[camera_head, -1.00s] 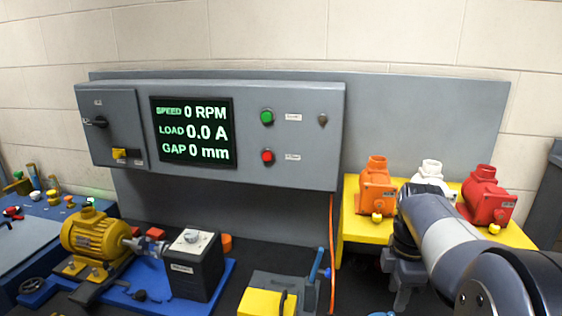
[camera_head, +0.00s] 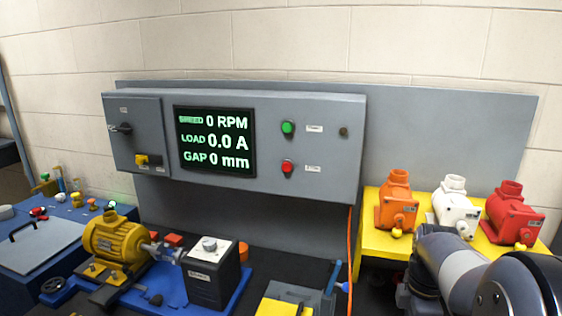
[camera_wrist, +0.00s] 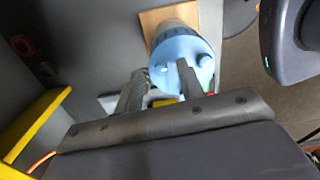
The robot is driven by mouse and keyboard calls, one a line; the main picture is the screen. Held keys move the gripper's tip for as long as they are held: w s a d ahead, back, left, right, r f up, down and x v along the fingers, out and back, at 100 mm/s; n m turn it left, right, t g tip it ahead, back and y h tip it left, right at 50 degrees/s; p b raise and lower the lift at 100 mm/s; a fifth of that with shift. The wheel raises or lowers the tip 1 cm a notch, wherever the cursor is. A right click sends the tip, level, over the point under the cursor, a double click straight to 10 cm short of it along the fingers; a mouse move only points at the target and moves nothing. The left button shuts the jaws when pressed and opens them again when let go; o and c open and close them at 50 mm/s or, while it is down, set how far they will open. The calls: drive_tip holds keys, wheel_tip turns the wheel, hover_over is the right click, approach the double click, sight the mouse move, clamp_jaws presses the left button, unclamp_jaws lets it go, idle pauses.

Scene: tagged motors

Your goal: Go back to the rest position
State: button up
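My gripper (camera_wrist: 162,70) shows in the wrist view with its two grey fingers apart and nothing between them. Behind the fingers, lower down, is a light blue round container (camera_wrist: 180,52) on a wooden board; the fingers partly cover it and look apart from it. In the head view my arm fills the lower right corner, in front of the yellow stand (camera_head: 375,240). My fingertips are hard to make out there. Orange (camera_head: 396,205), white (camera_head: 455,208) and red (camera_head: 514,214) motors stand upright on the yellow stand.
A grey control panel (camera_head: 270,110) stands behind the bench; its screen (camera_head: 215,140) reads 0 RPM, 0.0 A, 0 mm. A yellow motor (camera_head: 115,240) sits on a blue base beside a black box (camera_head: 211,275). A yellow and grey block (camera_head: 280,305) is at the front.

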wheel_tip(320, 180, up, 10)
wheel_tip(320, 180, down, 11)
drive_tip(key=m, duration=0.5)
drive_tip(key=shift+r+m, duration=0.1)
drive_tip(key=shift+m, duration=0.3)
drive_tip(key=m+b, duration=0.1)
drive_tip(key=m, duration=0.5)
drive_tip(key=m+b, duration=0.1)
drive_tip(key=m, duration=0.5)
drive_tip(key=m+b, duration=0.1)
drive_tip(key=m, duration=0.5)
idle(0.6)
